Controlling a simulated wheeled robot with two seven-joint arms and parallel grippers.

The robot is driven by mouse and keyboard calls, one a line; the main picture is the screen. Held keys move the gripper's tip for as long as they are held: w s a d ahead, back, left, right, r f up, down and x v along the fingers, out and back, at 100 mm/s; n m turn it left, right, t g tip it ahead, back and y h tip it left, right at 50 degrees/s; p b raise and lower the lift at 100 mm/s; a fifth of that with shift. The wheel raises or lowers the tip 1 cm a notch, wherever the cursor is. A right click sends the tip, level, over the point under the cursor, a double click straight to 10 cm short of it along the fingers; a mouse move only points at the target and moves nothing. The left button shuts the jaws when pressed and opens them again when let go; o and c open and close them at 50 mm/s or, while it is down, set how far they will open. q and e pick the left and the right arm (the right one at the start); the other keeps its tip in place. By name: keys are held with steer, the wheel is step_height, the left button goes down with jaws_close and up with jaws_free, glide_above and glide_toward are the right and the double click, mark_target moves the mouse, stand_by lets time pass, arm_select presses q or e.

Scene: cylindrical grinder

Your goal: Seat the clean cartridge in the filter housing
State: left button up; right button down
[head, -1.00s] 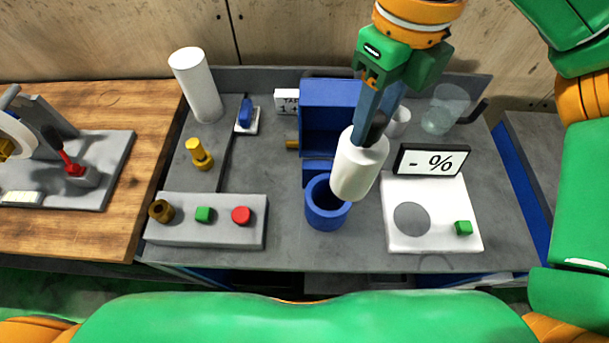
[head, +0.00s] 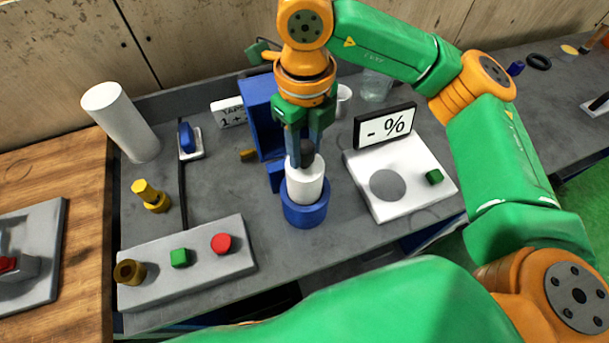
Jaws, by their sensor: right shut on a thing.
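The clean cartridge (head: 305,185) is a white cylinder with a dark knob on top. It stands upright, its lower part inside the round blue filter housing (head: 304,214); its upper part rises above the rim. How deep its bottom sits is hidden. My right gripper (head: 306,160) points down from above and is shut on the dark knob of the cartridge. My left gripper is not in view.
A grey button box (head: 205,272) is at front left. A blue upright block (head: 262,113) stands behind. A white cylinder (head: 120,121) stands at back left.

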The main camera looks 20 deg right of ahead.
mark_target(305, 168)
step_height(305, 168, down, 6)
steer(key=b, duration=0.3)
steer(key=shift+d+r, duration=0.1)
steer(key=shift+r, duration=0.15)
steer(key=shift+c, duration=2.4)
jaws_free()
steer(key=shift+r, duration=0.25)
step_height(305, 168, up, 3)
steer(key=shift+f+b, duration=0.1)
steer(key=shift+b, duration=0.3)
step_height(305, 168, up, 9)
steer(key=shift+f+p, duration=0.1)
steer(key=shift+p, duration=0.5)
